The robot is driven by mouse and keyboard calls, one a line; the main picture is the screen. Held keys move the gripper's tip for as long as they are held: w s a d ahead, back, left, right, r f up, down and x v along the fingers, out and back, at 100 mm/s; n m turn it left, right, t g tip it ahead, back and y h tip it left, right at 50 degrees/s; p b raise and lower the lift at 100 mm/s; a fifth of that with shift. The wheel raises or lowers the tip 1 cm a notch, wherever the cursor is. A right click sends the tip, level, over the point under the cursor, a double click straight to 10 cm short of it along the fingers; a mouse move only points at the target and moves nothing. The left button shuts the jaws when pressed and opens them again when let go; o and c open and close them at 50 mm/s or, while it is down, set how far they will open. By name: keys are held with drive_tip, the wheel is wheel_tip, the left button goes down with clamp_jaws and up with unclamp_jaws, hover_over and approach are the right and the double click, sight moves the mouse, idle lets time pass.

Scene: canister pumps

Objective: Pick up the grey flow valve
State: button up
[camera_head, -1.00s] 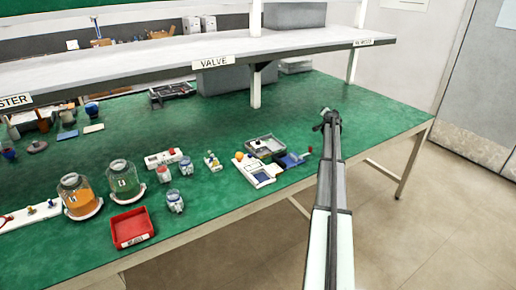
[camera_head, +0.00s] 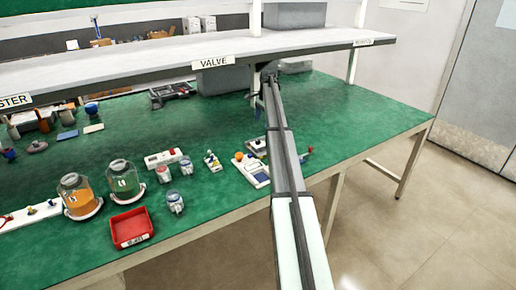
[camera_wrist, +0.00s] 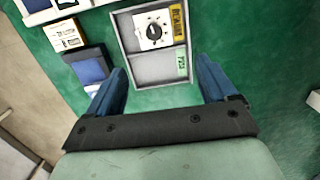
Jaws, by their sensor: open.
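A small light block with a dark round dial (camera_wrist: 154,31), which may be the grey flow valve, sits in the upper compartment of a grey two-part tray (camera_wrist: 136,88) in the wrist view. The compartment below it is empty. My gripper (camera_wrist: 161,66) is open and empty. Its two blue fingers spread to either side of the tray's near end, apart from the block. In the head view my gripper (camera_head: 259,102) is over the bench's back half, below the shelf, and my arm hides much of the tray (camera_head: 254,146).
A blue-topped item (camera_wrist: 91,69) and a pale box (camera_wrist: 65,36) lie left of the tray. A shelf (camera_head: 150,73) runs above the green bench (camera_head: 350,115). A red bin (camera_head: 131,228) and jars stand at left.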

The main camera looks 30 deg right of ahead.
sight(258, 140)
drive_tip(key=a+f, duration=0.1)
drive_tip(key=f, duration=0.3)
drive_tip(key=a+f, duration=0.1)
drive_tip(key=f, duration=0.3)
drive_tip(key=a+f, duration=0.1)
drive_tip(key=f, duration=0.4)
drive_tip(key=shift+s+f, duration=0.1)
drive_tip(key=shift+c, duration=0.4)
drive_tip(key=c, duration=0.9)
